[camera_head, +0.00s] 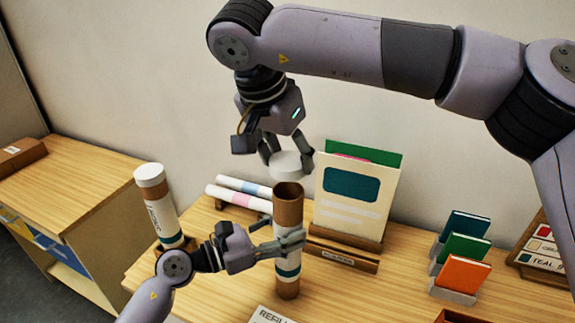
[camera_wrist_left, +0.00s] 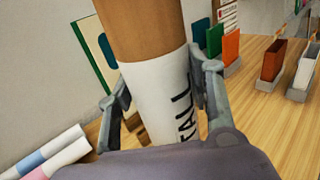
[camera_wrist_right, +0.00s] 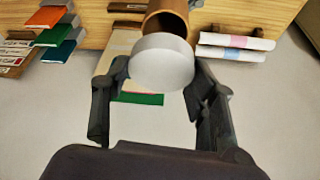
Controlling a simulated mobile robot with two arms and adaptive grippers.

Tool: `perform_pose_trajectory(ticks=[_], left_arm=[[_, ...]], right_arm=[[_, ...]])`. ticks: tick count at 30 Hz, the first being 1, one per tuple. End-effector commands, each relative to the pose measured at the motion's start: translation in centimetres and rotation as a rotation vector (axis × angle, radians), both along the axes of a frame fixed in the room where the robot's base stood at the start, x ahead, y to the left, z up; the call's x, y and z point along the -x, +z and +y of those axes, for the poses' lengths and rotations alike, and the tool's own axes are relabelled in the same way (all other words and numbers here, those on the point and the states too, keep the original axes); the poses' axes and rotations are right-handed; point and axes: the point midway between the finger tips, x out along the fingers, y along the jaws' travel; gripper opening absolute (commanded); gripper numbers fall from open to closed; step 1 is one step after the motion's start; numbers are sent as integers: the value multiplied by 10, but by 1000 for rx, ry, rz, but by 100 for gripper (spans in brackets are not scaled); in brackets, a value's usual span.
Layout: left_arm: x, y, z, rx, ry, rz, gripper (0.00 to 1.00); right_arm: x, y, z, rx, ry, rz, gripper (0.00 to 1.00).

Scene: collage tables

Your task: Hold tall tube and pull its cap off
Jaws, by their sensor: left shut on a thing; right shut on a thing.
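The tall tube (camera_head: 288,262), brown cardboard with a white label reading "TALL" in the left wrist view (camera_wrist_left: 160,95), stands upright with its top open. My left gripper (camera_head: 290,243) is shut around its labelled middle. The white round cap (camera_head: 287,164) is off the tube, just above its open mouth. My right gripper (camera_head: 288,158) is shut on the cap from above. In the right wrist view the cap (camera_wrist_right: 161,63) sits between the fingers, with the open brown tube end beyond it.
Another capped tube (camera_head: 158,205) stands at the left of the table. Two rolled papers (camera_head: 240,193) lie behind the tall tube. A card stand with a cream folder (camera_head: 352,195) is close behind right. Small coloured booklets (camera_head: 463,255) stand farther right.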

Motion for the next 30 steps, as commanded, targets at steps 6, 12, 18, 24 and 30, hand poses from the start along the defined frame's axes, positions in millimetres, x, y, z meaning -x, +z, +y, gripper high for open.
perform_pose_trajectory(ticks=[6, 12, 18, 24, 30], left_arm=[[0, 0, 0, 0, 0, 0, 51], [0, 0, 0, 0, 0, 0, 65], [0, 0, 0, 0, 0, 0, 71], [0, 0, 1, 0, 0, 0, 71], [11, -1, 21, -2, 1, 2, 71]], right_arm=[[0, 0, 0, 0, 0, 0, 20], [0, 0, 0, -1, 0, 1, 20], [0, -1, 0, -1, 0, 1, 20], [0, -1, 0, -1, 0, 1, 20], [0, 0, 0, -1, 0, 1, 20]])
